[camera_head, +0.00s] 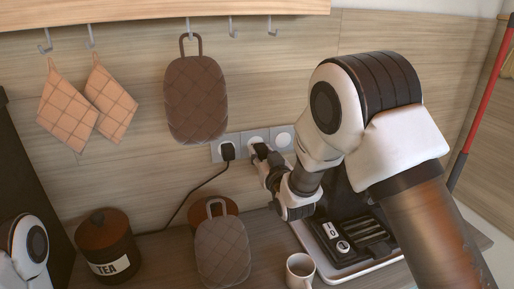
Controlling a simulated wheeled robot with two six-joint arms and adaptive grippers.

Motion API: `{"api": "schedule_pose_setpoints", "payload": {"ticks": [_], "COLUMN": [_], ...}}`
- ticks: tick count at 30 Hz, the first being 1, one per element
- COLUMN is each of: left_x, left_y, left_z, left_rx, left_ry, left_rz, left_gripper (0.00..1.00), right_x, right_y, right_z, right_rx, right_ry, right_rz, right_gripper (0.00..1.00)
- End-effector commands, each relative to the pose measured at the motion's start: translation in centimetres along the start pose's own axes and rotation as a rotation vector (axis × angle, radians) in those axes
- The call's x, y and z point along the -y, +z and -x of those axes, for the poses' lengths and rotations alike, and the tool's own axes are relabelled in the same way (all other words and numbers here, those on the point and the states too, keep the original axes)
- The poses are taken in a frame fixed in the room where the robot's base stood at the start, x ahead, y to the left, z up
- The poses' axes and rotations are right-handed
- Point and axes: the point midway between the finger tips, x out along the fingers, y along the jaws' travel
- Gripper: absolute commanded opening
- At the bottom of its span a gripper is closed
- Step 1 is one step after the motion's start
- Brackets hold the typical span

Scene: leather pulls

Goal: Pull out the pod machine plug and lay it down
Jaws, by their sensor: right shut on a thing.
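A wall socket strip (254,141) has several outlets in a row. A black plug (228,151) sits in the left outlet, and its dark cable runs down to the left. My right gripper (263,157) is shut on a second black plug (260,148) at the middle outlet. The gripper covers much of it, so I cannot tell how far in it sits. The right outlet is empty. A black machine (352,240), probably the pod machine, stands on a light tray behind my right arm, which hides much of it. Only part of my left arm shows at lower left; its gripper is out of view.
Another brown mitt (196,100) and two orange potholders (68,108) hang above. Some counter between canister and mitt is bare.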

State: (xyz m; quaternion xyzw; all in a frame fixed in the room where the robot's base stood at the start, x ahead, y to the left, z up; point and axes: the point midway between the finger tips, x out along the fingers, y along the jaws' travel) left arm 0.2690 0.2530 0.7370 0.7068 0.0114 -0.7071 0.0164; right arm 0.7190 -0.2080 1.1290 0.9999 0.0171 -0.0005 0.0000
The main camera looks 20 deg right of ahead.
Motion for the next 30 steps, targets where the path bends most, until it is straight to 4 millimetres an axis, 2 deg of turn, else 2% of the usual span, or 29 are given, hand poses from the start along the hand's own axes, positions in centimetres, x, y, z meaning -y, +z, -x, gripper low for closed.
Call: {"api": "schedule_pose_setpoints", "payload": {"ticks": [24,30], "left_x": [0.0,0.0], "left_y": [0.0,0.0], "left_z": [-0.6,-0.6], "left_rx": [0.0,0.0], "left_ry": [0.0,0.0], "left_rz": [0.0,0.0], "left_gripper": [0.4,0.4], "right_x": [0.0,0.0], "right_y": [-0.1,-0.1], "right_z": [3.2,3.4], "right_rx": [-0.002,-0.001], "right_ry": [0.0,0.0], "right_rz": [0.0,0.0], "right_gripper": [0.0,0.0]}}
